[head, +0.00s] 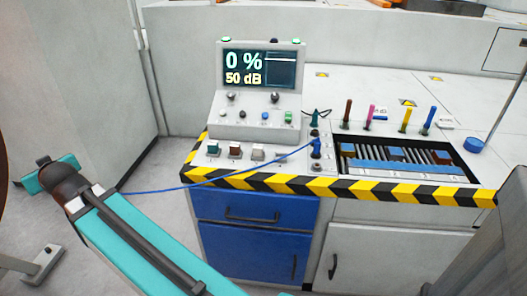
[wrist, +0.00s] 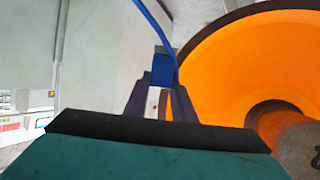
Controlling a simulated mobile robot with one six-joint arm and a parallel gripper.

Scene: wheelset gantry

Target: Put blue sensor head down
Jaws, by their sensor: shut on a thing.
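My gripper (wrist: 161,84) is shut on the blue sensor head (wrist: 162,66), whose blue block shows between and just beyond the two dark fingers in the wrist view. A blue cable (wrist: 157,28) curves up past the sensor head. In the head view the cable (head: 215,180) runs from a blue plug (head: 316,147) on the console across to my teal arm at the lower left. The fingers and the held sensor head cannot be made out in the head view.
A large orange wheel (wrist: 225,65) is close on the right in the wrist view. The bench has a display unit (head: 260,68) reading 0 % and 50 dB, an open tray (head: 462,172), several coloured upright probes and a striped front edge (head: 365,190). Blue drawers (head: 252,208) are below.

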